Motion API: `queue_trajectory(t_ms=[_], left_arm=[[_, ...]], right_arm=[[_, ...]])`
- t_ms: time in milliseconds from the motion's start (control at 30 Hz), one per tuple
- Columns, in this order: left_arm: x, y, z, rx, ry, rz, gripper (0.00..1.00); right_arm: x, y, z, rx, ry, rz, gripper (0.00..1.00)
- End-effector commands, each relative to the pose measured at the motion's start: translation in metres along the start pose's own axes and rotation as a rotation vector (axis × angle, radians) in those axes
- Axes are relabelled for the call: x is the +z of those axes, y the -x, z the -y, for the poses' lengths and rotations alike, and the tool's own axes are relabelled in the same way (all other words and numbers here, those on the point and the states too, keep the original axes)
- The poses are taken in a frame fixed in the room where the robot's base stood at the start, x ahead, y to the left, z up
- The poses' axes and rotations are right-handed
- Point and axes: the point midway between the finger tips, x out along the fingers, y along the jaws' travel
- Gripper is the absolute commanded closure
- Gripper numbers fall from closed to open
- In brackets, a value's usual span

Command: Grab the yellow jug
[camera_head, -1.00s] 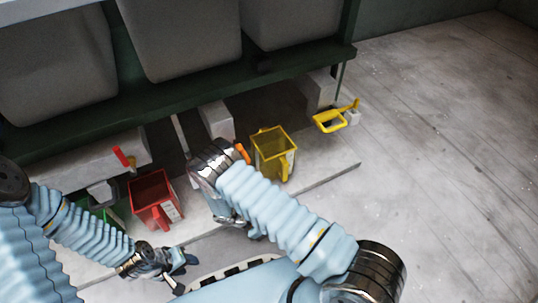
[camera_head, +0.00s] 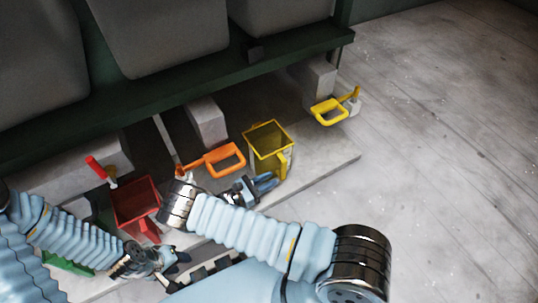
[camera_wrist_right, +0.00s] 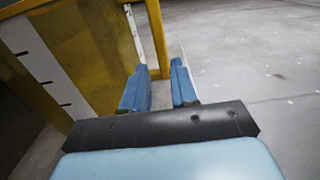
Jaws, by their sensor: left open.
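The yellow jug (camera_head: 262,150) stands upright on the grey slab, its handle (camera_head: 285,163) facing the front right. In the right wrist view the jug's yellow wall with a white graduated strip (camera_wrist_right: 40,62) fills the left side. My right gripper (camera_head: 266,182) is beside the jug's near side, low by the handle. Its blue fingers (camera_wrist_right: 160,72) are apart, and the jug's handle bar (camera_wrist_right: 157,38) shows between and beyond their tips. I cannot tell whether they touch it. My left gripper (camera_head: 180,264) is open and empty near the red jug, at the lower left.
A red jug (camera_head: 136,205) stands left, partly behind my right arm. A green container (camera_head: 68,265) is mostly hidden. Floor on the right is clear.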

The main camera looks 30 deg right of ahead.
Motion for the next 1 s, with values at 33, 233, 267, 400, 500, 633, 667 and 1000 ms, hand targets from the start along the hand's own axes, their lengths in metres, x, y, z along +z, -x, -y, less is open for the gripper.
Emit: queue_trajectory(t_ms=[33, 233, 267, 400, 500, 633, 667, 1000], left_arm=[[0.0, -0.002, 0.001, 0.0, 0.0, 0.0, 0.57], [0.0, -0.004, 0.002, 0.0, 0.0, -0.001, 0.57], [0.0, -0.004, 0.002, 0.0, 0.0, -0.001, 0.57], [0.0, -0.004, 0.002, 0.0, 0.0, -0.002, 0.57], [0.0, -0.004, 0.002, 0.0, 0.0, -0.002, 0.57], [0.0, -0.004, 0.002, 0.0, 0.0, -0.002, 0.57], [0.0, -0.004, 0.002, 0.0, 0.0, -0.002, 0.57], [0.0, -0.004, 0.002, 0.0, 0.0, -0.001, 0.57]], right_arm=[[0.0, -0.008, 0.002, -0.003, 0.001, 0.003, 0.72], [0.0, -0.039, 0.003, -0.003, 0.001, 0.001, 0.72], [0.0, -0.041, 0.003, -0.003, 0.001, 0.001, 0.72], [0.001, -0.045, 0.003, -0.001, 0.0, 0.001, 0.72], [0.001, -0.045, 0.003, -0.002, 0.0, 0.0, 0.72], [0.0, -0.045, 0.003, -0.002, 0.0, 0.0, 0.88], [0.0, -0.045, 0.003, -0.002, 0.0, 0.0, 0.92], [0.001, -0.045, 0.003, -0.002, -0.001, 0.001, 1.0]])
